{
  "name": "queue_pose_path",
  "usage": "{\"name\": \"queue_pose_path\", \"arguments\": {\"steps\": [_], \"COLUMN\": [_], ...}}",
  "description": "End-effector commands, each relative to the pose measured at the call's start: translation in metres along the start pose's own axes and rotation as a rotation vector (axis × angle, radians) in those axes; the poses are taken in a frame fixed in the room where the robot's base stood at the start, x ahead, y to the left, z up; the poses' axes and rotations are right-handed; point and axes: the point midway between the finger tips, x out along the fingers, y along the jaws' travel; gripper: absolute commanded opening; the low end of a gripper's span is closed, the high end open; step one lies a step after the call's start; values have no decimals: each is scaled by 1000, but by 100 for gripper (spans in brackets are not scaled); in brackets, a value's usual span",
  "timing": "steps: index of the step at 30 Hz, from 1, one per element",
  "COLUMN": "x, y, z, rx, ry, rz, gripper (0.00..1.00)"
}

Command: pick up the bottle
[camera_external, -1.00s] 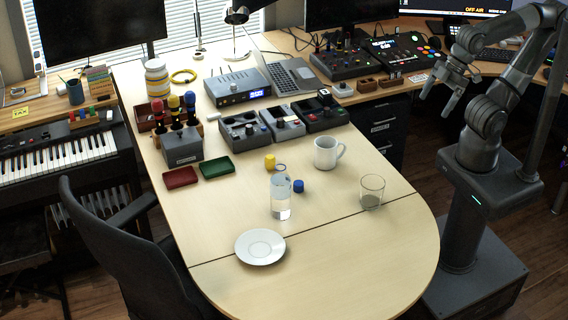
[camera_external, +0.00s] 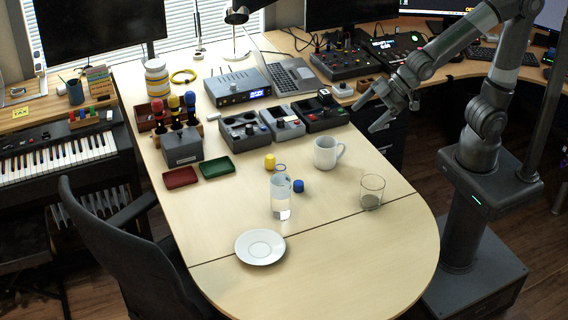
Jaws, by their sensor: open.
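A clear bottle (camera_external: 281,197) with liquid in its lower part stands upright on the light wooden table (camera_external: 330,272). A blue cap-like piece (camera_external: 298,186) lies just right of it. My gripper (camera_external: 363,115) is open and empty. It hangs in the air near the table's right edge, up and to the right of the bottle and well apart from it. The white mug (camera_external: 325,153) lies between them in the picture.
A glass (camera_external: 372,191) stands right of the bottle, and a white plate (camera_external: 260,247) lies in front. A yellow piece (camera_external: 269,161), green tray (camera_external: 216,167) and red tray (camera_external: 180,178) are behind and left. Small devices (camera_external: 283,123) fill the middle.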

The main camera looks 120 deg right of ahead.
Motion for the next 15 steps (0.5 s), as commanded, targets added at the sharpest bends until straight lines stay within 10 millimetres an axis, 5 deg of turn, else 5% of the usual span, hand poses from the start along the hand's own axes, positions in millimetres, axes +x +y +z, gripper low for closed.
{"name": "queue_pose_path", "arguments": {"steps": [15], "x": [156], "y": [31], "z": [-17], "rx": [-36], "ry": [299], "rz": [-18], "gripper": [82]}}
